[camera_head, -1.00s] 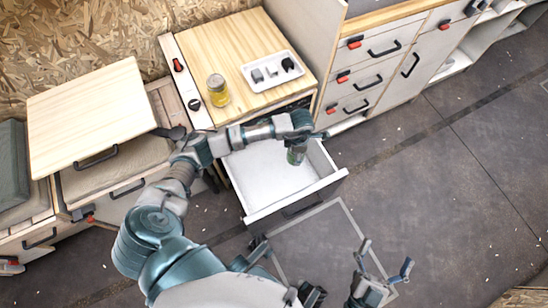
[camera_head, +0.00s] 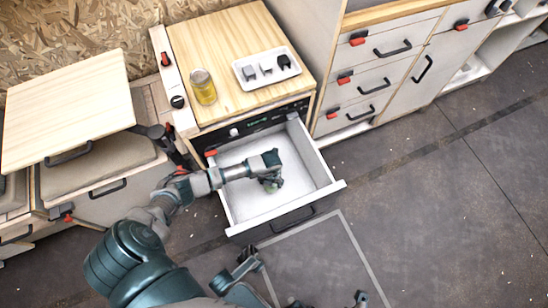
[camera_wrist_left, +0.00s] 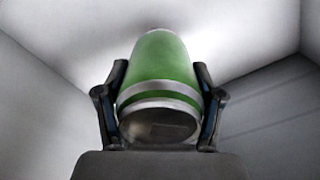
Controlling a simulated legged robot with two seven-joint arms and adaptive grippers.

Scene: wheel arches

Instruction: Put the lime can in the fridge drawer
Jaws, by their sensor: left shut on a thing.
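The lime can (camera_wrist_left: 165,65) is green with silver bands and fills the middle of the left wrist view. My left gripper (camera_wrist_left: 160,100) has a finger on each side of it and is shut on it. In the head view my left gripper (camera_head: 270,176) reaches down inside the open fridge drawer (camera_head: 285,222). Only a small green bit of the can shows under it. White drawer walls surround the can; I cannot tell whether it touches the drawer floor. Only small parts of my right gripper (camera_head: 360,298) show at the bottom edge.
Cabinets with red latches (camera_head: 380,75) stand to the right. The dark floor (camera_head: 440,220) is clear at the right.

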